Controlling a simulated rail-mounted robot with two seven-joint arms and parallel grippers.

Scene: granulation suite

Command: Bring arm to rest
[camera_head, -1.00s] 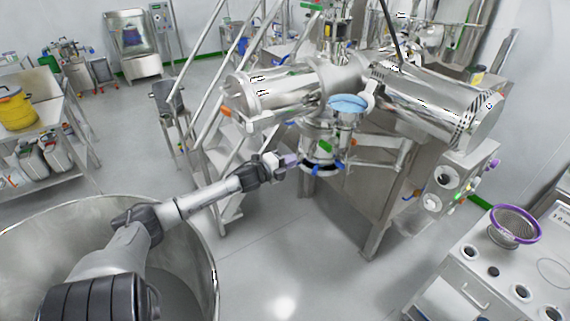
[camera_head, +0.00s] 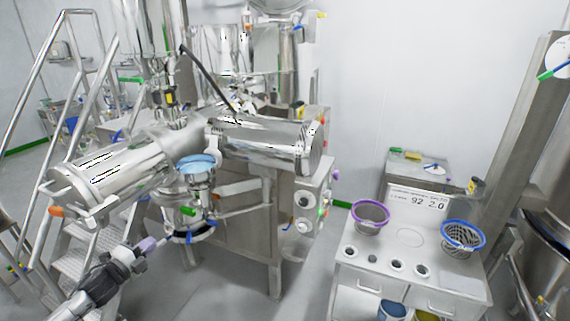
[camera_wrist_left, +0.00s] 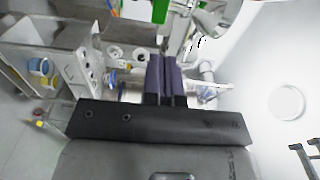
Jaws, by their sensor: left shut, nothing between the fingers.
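My left gripper (camera_head: 150,245) is at the lower left of the head view, its arm coming in from the bottom left. Its purple fingers point toward the lower outlet (camera_head: 188,222) of the steel granulator (camera_head: 262,142). I cannot tell from the head view how close the fingertips are to the outlet. In the left wrist view the two purple fingers (camera_wrist_left: 165,75) lie side by side, closed, with nothing between them. My right gripper is not in view.
A steel staircase with rails (camera_head: 52,195) stands left of the machine. At the right, a bench (camera_head: 415,290) carries a purple-rimmed sieve (camera_head: 370,216) and a blue-rimmed sieve (camera_head: 462,235). Floor between machine and bench is open.

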